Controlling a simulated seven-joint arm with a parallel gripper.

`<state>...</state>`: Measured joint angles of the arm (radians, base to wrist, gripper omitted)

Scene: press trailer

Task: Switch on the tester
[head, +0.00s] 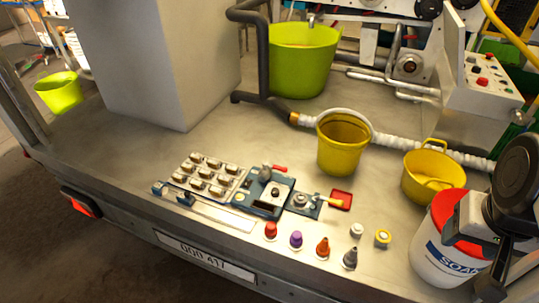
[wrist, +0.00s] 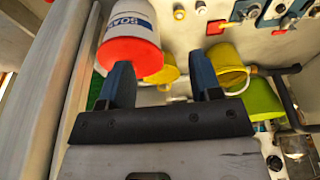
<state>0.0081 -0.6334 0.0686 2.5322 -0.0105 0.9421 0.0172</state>
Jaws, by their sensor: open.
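The likely tester is a blue box (head: 263,193) on the trailer bed, with a dark knob, a grey fitting and a red lever (head: 279,169) at its top edge. No label on it can be read. Part of a blue panel with a knob (wrist: 248,10) shows at the top of the wrist view. My gripper (wrist: 162,82) is open, with its two blue fingers apart and nothing between them that I can see held. In the head view my dark arm is at the right edge, well right of the blue box; its fingertips cannot be made out.
A white soap bucket with a red rim (head: 440,245) stands by my arm, also close in the wrist view (wrist: 131,40). Yellow buckets (head: 342,145) (head: 433,178) stand behind. Small coloured caps and bottles (head: 296,240) line the front. A grid of parts (head: 207,176) lies left of the box.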

